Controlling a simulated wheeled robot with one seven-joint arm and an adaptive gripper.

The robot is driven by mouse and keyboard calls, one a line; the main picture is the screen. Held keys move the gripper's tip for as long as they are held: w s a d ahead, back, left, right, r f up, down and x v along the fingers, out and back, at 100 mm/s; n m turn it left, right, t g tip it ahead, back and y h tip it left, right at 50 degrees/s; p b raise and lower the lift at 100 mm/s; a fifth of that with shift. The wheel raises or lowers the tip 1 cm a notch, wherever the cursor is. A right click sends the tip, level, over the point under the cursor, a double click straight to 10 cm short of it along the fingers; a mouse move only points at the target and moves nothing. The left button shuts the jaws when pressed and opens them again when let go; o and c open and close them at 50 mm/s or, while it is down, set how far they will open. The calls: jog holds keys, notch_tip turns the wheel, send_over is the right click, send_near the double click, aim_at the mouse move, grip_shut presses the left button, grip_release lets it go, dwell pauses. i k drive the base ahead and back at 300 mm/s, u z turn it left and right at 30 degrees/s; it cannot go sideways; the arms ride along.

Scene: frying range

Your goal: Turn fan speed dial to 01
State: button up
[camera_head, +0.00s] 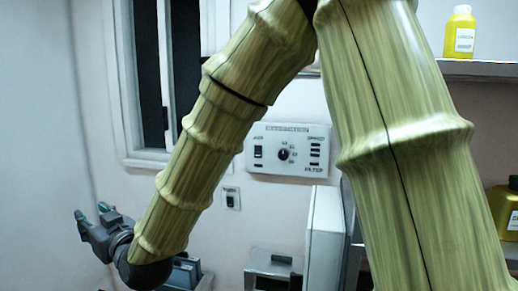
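The fan speed dial (283,155) is a small round black knob in the middle of a pale control panel (265,169) on the back wall. Small marks sit around its right side; they are too small to read surely, and I cannot tell which one the knob points to. My gripper (91,212) is at the far left, well left of the panel and lower in the picture. Its dark grey fingers point up and left, spread apart with nothing between them. My yellow-green arm passes in front of the window and ends left of the panel; the dial is unobstructed.
A black rocker switch (258,152) sits left of the dial, with dark labelled slots on its right. A separate wall switch (232,198) is below. Grey metal equipment (271,265) stands beneath the panel. A yellow bottle (460,33) is on a shelf (485,69) at right.

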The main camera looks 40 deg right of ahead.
aim_at(283, 154)
jog(key=i, duration=1.75)
jog(key=u, duration=1.75)
jog(key=i, duration=0.25)
jog(key=z, duration=4)
